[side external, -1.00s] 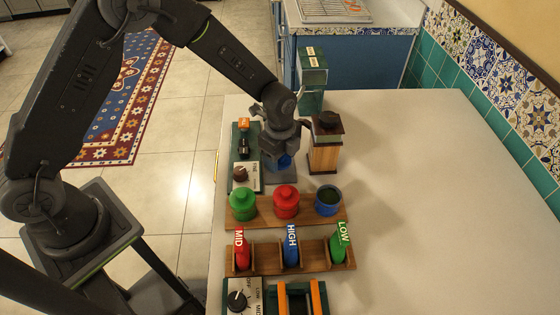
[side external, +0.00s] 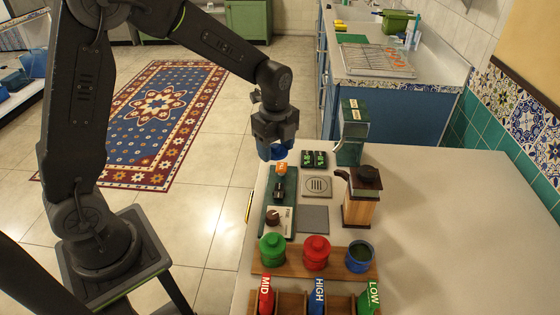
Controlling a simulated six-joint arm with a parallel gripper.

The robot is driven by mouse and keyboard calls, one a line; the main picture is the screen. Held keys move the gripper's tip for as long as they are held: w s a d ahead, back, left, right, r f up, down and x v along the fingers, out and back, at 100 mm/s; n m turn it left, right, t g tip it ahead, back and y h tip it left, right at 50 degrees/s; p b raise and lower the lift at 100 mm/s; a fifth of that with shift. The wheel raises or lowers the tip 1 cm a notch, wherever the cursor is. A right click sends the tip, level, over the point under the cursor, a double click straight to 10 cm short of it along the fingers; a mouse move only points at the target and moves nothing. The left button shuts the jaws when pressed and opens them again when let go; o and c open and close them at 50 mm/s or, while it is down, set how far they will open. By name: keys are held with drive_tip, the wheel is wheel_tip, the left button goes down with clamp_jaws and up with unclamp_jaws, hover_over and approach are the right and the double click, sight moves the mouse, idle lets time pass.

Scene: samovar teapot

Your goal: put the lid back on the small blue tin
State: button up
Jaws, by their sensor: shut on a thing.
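The small blue tin (side external: 360,257) stands open at the right end of a wooden tray (side external: 338,271), its dark inside showing. The blue lid (side external: 270,153) is held in my gripper (side external: 272,148), which is shut on it. The gripper is raised near the table's far left edge, behind the tin and well away from it. The fingers hide part of the lid.
A green tin (side external: 272,250) and a red tin (side external: 316,253) stand left of the blue tin. A wooden grinder (side external: 362,196) and a green box-like device (side external: 352,135) stand behind. A grey pad (side external: 313,219) is bare. The right tabletop is clear.

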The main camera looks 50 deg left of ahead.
drive_tip(key=shift+w+d+r, duration=0.1)
drive_tip(key=shift+d+r, duration=0.15)
drive_tip(key=shift+r, duration=0.35)
drive_tip(key=shift+w+d+r, duration=0.1)
drive_tip(key=shift+d+r, duration=0.15)
drive_tip(key=shift+r, duration=0.35)
drive_tip(key=d+m, duration=0.6)
drive_tip(key=d, duration=2)
drive_tip(key=shift+w+f, duration=0.2)
drive_tip(key=shift+f, duration=2.7)
drive_tip(key=shift+w+f, duration=0.15)
drive_tip(key=shift+f, duration=2.75)
drive_tip(key=shift+f, duration=0.15)
drive_tip(key=o, duration=1.2)
drive_tip(key=shift+c, duration=0.2)
drive_tip(key=shift+d, duration=0.1)
